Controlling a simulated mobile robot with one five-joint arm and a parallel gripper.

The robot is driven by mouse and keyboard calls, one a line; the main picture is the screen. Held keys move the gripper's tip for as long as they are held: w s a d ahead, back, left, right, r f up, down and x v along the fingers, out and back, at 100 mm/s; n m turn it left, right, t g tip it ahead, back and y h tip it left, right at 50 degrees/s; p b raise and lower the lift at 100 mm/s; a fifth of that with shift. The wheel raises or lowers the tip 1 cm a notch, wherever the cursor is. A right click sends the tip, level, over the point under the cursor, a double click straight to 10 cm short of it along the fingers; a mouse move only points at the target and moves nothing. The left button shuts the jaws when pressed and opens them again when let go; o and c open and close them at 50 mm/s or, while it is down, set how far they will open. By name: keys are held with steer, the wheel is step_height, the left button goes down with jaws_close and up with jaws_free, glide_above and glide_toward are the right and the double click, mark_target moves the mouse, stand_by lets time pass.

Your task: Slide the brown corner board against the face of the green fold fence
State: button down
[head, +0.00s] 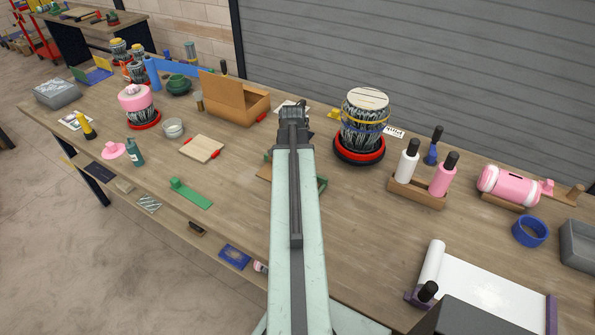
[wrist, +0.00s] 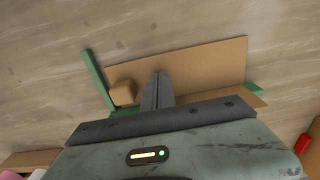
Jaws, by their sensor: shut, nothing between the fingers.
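The brown corner board (wrist: 200,62) lies flat on the table in the wrist view, a tan sheet with a small tan block (wrist: 122,92) at its left end. In the head view a sliver of brown board (head: 264,171) shows left of my arm. The green fold fence (wrist: 97,78) shows as a slanted strip left of the board, with another green end (wrist: 255,88) at right; its middle is hidden by my gripper. Its green edge (head: 322,184) also shows right of my arm in the head view. My gripper (wrist: 158,76) is shut and empty, its tips over the board. Contact cannot be told.
A drum on a red-rimmed base (head: 361,150) stands right of my gripper, and an open cardboard box (head: 236,105) stands behind left. A wooden board with red corners (head: 203,149) and a green strip (head: 191,194) lie to the left.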

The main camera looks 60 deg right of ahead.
step_height(320, 180, up, 10)
steer(key=a+p, duration=0.1)
steer(key=p, duration=0.9)
steer(key=shift+s, duration=0.1)
steer(key=w+a+f+n+b, duration=0.2)
steer(key=w+a+n, duration=0.1)
steer(key=w+a, duration=0.8)
steer(key=w+a+f+n+b, duration=0.2)
steer(key=w+a+n, duration=0.2)
steer(key=w+a, duration=0.7)
steer(key=a+f+n+b, duration=0.1)
steer(key=a+n, duration=1)
steer(key=a, duration=1.4)
steer(key=shift+w+a+f+b, duration=0.15)
steer(key=shift+a+f+b, duration=0.15)
steer(key=shift+f+b, duration=0.15)
